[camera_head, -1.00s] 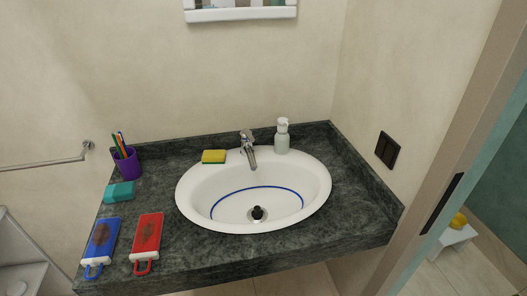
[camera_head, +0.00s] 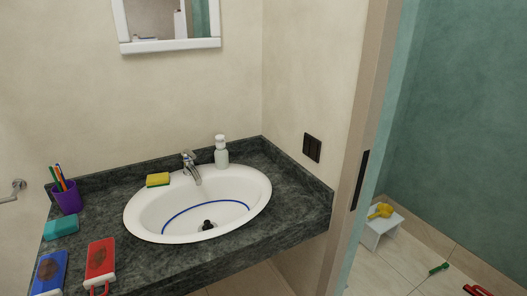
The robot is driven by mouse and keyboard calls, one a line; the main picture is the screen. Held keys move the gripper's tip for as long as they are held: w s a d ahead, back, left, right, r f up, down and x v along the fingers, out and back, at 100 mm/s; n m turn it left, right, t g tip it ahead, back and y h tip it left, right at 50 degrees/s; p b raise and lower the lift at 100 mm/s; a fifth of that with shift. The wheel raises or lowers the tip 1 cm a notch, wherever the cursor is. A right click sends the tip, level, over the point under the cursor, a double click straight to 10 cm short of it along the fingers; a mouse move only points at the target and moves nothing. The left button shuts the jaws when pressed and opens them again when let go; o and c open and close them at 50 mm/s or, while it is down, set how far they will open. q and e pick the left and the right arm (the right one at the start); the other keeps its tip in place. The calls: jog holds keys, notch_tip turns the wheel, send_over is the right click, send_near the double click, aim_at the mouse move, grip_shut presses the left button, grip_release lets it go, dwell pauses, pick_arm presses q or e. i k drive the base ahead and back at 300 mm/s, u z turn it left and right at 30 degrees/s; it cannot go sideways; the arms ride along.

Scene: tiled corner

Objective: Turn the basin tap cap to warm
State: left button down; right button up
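The basin tap (camera_head: 190,166) is a chrome mixer at the back rim of the white oval basin (camera_head: 258,197). Its cap (camera_head: 188,156) sits on top, with a small blue spot visible. The exact turn of the cap is too small to tell. The spout points forward over the bowl. Neither of my grippers is in view, and nothing touches the tap.
On the dark stone counter (camera_head: 290,190) stand a soap dispenser (camera_head: 221,154), a yellow-green sponge (camera_head: 158,180), a purple cup (camera_head: 67,197) with brushes, a teal block (camera_head: 61,228), and red (camera_head: 100,261) and blue (camera_head: 50,272) items. A door frame (camera_head: 364,120) rises at right.

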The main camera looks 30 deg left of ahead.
aim_at(183, 157)
jog(key=z, duration=0.25)
jog(key=i, duration=2)
jog(key=u, duration=1.65)
